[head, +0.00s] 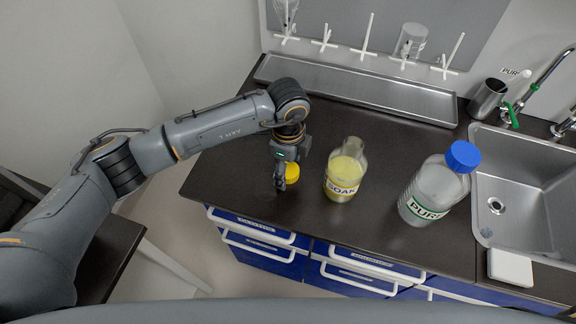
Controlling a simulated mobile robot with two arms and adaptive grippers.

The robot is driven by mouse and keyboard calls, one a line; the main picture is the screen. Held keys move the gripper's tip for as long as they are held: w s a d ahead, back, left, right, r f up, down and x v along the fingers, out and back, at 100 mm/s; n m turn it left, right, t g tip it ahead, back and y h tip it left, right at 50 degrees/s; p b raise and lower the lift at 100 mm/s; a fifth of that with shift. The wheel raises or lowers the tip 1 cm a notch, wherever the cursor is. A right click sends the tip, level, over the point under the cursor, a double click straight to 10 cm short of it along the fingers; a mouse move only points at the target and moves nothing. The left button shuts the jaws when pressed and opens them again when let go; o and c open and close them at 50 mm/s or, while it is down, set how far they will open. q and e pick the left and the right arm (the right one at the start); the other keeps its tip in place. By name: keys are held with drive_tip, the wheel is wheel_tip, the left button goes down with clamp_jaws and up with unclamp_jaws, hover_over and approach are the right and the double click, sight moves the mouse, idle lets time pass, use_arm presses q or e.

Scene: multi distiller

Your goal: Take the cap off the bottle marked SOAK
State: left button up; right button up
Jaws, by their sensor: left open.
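The bottle marked SOAK (345,172) stands upright on the dark counter, with yellow contents and a yellow label. Its neck is bare at the top, with no cap on it. A yellow cap (293,173) is to the left of the bottle, right by my left gripper (281,186). The gripper points down at the counter, open, and partly hides the cap. I cannot tell whether the cap touches the fingers. My right gripper is not in view.
A larger bottle marked PURE (435,187) with a blue cap stands to the right. A sink (535,185) and white block (510,267) are further right. A metal tray (355,90) runs along the back below a peg rack. The counter left of my gripper is clear.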

sight(288, 170)
use_arm(q)
wheel_tip(288, 170, up, 12)
drive_tip(key=b, duration=0.2)
drive_tip(key=shift+r+b, duration=0.15)
drive_tip(key=shift+b, duration=0.2)
drive_tip(key=shift+s, duration=0.1)
